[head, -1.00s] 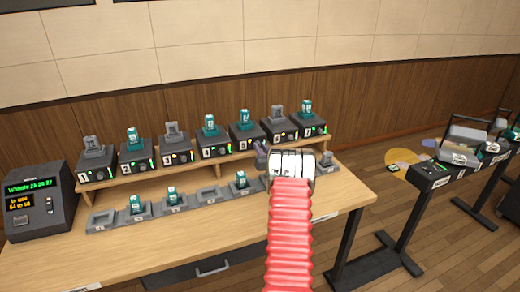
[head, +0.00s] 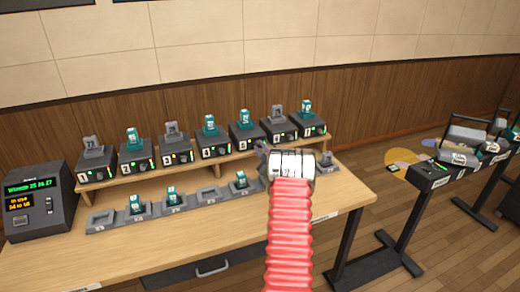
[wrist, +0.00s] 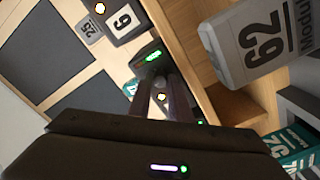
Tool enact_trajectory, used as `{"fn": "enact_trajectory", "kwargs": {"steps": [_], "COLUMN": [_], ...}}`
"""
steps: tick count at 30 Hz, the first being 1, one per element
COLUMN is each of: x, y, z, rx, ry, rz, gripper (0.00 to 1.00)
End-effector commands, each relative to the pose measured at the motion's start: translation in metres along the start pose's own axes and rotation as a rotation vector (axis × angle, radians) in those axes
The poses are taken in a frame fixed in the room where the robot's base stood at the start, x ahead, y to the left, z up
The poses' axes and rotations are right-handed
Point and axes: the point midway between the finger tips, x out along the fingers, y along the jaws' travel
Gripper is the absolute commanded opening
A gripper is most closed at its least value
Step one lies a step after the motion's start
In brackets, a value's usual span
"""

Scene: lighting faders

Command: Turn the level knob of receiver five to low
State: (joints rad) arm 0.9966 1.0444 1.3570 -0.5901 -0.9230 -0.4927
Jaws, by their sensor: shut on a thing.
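Receiver five (head: 243,136) is a dark box with a teal module (head: 245,117) on top, in the right half of the shelf row in the head view. My gripper (head: 260,146) is at its front right. In the wrist view my gripper's fingers (wrist: 164,92) point at the receiver's front and are shut on its level knob (wrist: 178,97), mostly hidden between them. A lit green bar (wrist: 152,56) and a small yellow light show beside the fingers. I cannot read the knob's pointer.
Receiver six (head: 279,126) stands close on the right, receiver four (head: 213,144) on the left. A display unit (head: 35,200) stands at the table's left.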

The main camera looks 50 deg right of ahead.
Motion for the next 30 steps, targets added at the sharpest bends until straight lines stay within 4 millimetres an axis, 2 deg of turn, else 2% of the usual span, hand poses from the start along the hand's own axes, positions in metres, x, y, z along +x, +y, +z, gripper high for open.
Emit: {"fn": "enact_trajectory", "kwargs": {"steps": [1,30], "x": [-0.0014,-0.0011], "y": [-0.0067,-0.0093], "z": [0.0025,0.0019], "rx": [-0.042,-0.963], "ry": [-0.004,0.003], "rz": [-0.011,-0.015], "gripper": [0.0,0.0]}}
